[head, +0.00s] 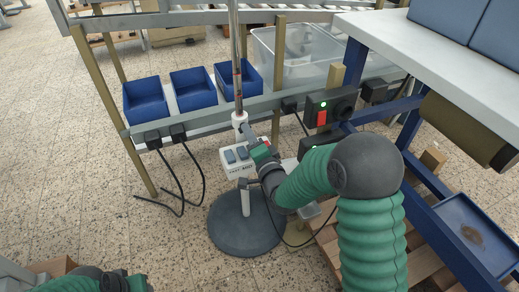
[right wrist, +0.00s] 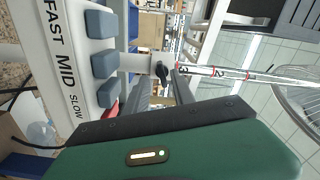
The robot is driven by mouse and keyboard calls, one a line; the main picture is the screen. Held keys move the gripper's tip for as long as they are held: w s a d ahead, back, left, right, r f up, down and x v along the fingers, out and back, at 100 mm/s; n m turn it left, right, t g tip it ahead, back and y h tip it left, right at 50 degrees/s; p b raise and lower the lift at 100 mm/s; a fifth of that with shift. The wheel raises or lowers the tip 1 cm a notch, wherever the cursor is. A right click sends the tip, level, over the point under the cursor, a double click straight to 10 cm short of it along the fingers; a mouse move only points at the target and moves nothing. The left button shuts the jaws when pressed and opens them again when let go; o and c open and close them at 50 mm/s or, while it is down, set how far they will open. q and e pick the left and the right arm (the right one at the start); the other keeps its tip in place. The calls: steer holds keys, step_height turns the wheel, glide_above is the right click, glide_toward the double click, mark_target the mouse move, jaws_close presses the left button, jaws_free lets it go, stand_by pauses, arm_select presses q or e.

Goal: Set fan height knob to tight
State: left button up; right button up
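The fan's black height knob (right wrist: 162,71) sits on a white collar beside the marked pole in the right wrist view. Its lever lies slanted; I cannot tell how tight it is. In the head view the white collar (head: 239,119) is on the fan pole (head: 236,60), above the white control box (head: 230,165). My right gripper (head: 260,150) is beside the box, close below the collar. My left gripper (head: 137,283) shows only partly at the bottom left edge, away from the fan.
The round grey fan base (head: 244,222) stands on the speckled floor. Behind are blue bins (head: 146,100) on a rail and a clear plastic tub (head: 290,50). A black box with a red switch (head: 322,117) is close right. A white-topped table (head: 420,38) stands at right.

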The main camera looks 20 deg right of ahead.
steer(key=s+p, duration=1.2)
steer(key=s, duration=0.3)
steer(key=shift+s+d, duration=0.15)
steer(key=shift+d, duration=0.2)
